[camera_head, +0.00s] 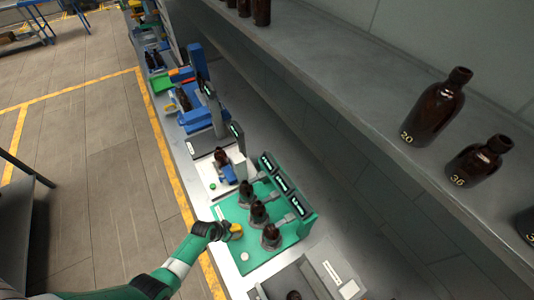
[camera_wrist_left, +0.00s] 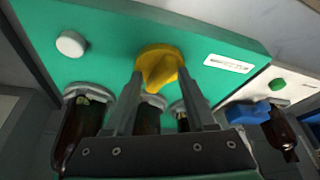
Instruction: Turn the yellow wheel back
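The yellow wheel (camera_head: 237,230) is on the near edge of the green station (camera_head: 262,259), in front of brown bottles. In the left wrist view, the yellow wheel (camera_wrist_left: 160,60) is a round knob with a raised ridge pointing toward the bottom of the picture. My left gripper (camera_head: 229,232) is at the wheel. In the left wrist view, its fingers (camera_wrist_left: 160,76) are apart, one on each side of the ridge, with small gaps showing; firm contact cannot be made out. My right gripper is not in view.
A white round button (camera_wrist_left: 71,44) and a white label (camera_wrist_left: 229,63) flank the wheel. Brown bottles (camera_head: 258,213) stand in holders behind it, with small displays (camera_head: 282,184) further back. A grey shelf (camera_head: 330,75) with larger bottles overhangs at right.

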